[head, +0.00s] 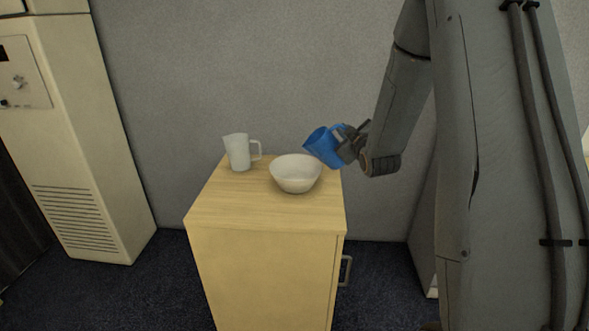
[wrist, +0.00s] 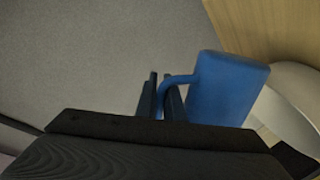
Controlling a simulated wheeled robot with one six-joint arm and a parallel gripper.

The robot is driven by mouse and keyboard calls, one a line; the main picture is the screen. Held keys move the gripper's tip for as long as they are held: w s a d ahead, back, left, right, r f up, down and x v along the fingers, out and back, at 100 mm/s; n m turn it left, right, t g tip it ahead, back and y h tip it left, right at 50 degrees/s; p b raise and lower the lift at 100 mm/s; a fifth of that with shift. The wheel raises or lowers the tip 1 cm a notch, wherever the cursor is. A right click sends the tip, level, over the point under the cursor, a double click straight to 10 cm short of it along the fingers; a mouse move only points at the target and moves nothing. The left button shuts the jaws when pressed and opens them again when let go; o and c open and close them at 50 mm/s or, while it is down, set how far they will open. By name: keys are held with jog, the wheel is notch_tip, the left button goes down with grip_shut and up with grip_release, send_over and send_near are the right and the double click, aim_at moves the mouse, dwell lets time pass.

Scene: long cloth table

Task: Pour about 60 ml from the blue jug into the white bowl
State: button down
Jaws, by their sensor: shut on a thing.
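The blue jug (head: 322,146) is tilted to the left in the head view, its mouth close to the right rim of the white bowl (head: 296,179). My gripper (head: 349,143) is shut on the jug's handle, to the right of the bowl. In the wrist view the jug (wrist: 226,90) is large, with its handle between the fingers (wrist: 163,98). Part of the white bowl (wrist: 292,108) shows behind the jug. I cannot see any liquid leaving the jug, and I cannot tell how much is in either vessel.
A white jug (head: 239,152) stands upright on the wooden cabinet (head: 265,213), left of and behind the bowl. The cabinet top is bare in front of the bowl. A grey wall (head: 240,70) is behind, and a tall cream unit (head: 75,140) stands at the left.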

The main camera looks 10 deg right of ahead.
jog(key=shift+s+d+f+m+b, duration=0.1)
jog(key=shift+d+f+m+b, duration=0.35)
jog(key=shift+d+m, duration=0.3)
jog(key=shift+f, duration=0.1)
dwell(1.1)
